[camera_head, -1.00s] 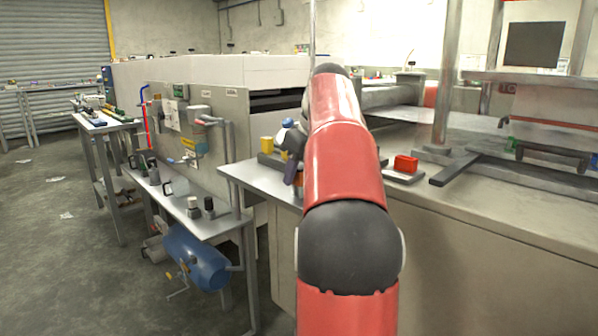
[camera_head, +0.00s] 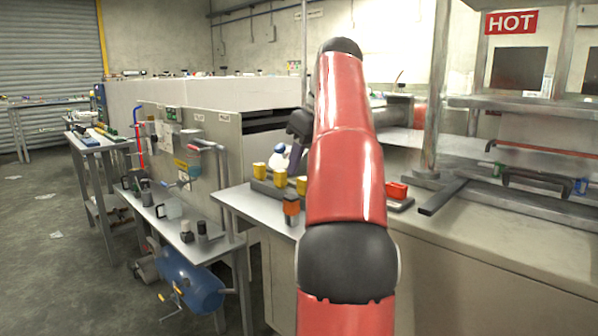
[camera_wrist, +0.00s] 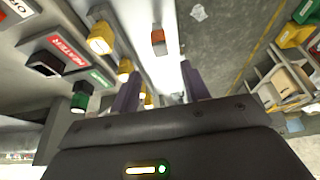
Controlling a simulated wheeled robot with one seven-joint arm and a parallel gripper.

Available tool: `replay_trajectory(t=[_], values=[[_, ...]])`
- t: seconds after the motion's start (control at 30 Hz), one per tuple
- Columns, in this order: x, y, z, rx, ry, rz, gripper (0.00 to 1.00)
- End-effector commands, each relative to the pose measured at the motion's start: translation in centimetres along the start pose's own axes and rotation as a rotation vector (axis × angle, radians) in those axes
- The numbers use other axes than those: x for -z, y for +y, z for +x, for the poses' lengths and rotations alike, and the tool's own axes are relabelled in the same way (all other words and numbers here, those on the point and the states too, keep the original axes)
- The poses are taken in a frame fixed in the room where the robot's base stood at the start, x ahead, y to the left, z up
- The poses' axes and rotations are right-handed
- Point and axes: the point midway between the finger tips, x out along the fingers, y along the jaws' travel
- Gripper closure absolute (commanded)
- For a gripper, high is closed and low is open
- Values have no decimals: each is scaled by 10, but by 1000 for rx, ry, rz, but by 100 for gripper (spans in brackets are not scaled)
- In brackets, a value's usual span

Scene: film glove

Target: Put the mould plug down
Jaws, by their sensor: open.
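Several yellow-topped plugs stand in a row on a dark rack on the metal side table (camera_head: 232,202); the left one (camera_head: 259,171), a middle one (camera_head: 280,179) and the right one (camera_head: 302,185) show. Which is the mould plug, I cannot tell. In the wrist view, yellow pieces (camera_wrist: 125,68) lie left of my gripper (camera_wrist: 160,88), whose purple fingers are apart with nothing clearly held between them. In the head view my gripper (camera_head: 296,155) is above the rack, partly hidden by my red arm.
An orange-topped piece (camera_head: 291,207) stands at the side table's front. A red block (camera_head: 397,190) sits on the right-hand counter, near a press marked HOT (camera_head: 511,22).

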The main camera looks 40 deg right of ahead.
Motion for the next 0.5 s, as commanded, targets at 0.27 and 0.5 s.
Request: replay_trajectory(t=[0.27, 0.5], values=[[0, 0, -10, 1, -1, 0, 54], [5, -48, -1, 2, 6, 29, 54]])
